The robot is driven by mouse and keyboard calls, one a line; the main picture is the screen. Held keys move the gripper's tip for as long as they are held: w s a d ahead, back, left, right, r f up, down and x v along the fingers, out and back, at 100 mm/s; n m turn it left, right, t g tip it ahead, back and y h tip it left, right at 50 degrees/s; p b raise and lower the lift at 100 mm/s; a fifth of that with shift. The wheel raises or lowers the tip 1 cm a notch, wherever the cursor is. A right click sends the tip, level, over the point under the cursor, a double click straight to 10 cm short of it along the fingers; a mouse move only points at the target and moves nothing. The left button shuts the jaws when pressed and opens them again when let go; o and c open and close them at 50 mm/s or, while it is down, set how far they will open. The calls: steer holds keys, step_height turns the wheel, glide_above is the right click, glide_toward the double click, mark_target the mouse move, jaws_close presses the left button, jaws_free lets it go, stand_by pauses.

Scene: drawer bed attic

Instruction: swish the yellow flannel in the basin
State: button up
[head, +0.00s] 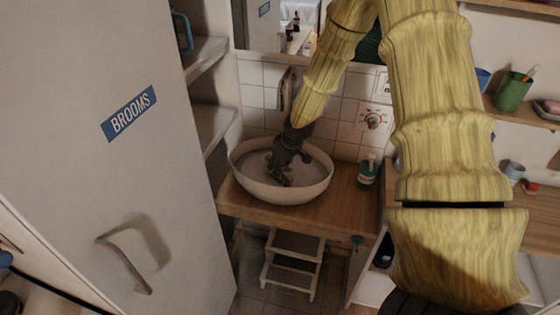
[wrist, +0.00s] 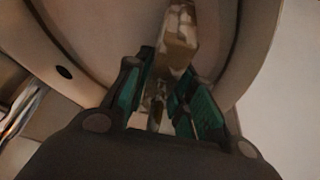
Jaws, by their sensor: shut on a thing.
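The white round basin (head: 310,190) stands on the wooden counter under the tiled wall. It fills much of the wrist view too, with its curved wall (wrist: 250,40) on the right. My gripper (head: 280,177) reaches down inside the basin, left of its middle. In the wrist view, the green finger pads of my gripper (wrist: 170,100) are on either side of a mottled yellowish-tan strip, which looks like the flannel (wrist: 178,40). It extends beyond the fingers within the basin. In the head view I cannot make the flannel out, as my gripper is dark and small there.
A tall cabinet door marked BROOMS (head: 120,170) is close on the left. A small step stool (head: 293,258) is below. Shelves with a green cup (head: 512,92) are at right.

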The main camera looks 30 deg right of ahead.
mark_target(288, 166)
steer(key=shift+s+d+r+p, duration=0.1)
steer(key=shift+s+d+p, duration=0.55)
steer(key=shift+s+d, duration=0.6)
steer(key=shift+o, duration=0.2)
steer(key=shift+s+d, duration=0.3)
steer(key=shift+s, duration=0.3)
steer(key=shift+w+a, duration=0.55)
steer(key=shift+w, duration=0.2)
steer(key=shift+w+a, duration=0.55)
steer(key=shift+w, duration=0.15)
steer(key=shift+c, duration=0.2)
steer(key=shift+w+a, duration=2.15)
steer(key=shift+w, duration=0.25)
steer(key=shift+s+d+p, duration=0.85)
steer(key=shift+s+d, duration=0.8)
steer(key=shift+s, duration=0.3)
steer(key=shift+r+p, duration=4.95)
steer(key=shift+r, duration=1.5)
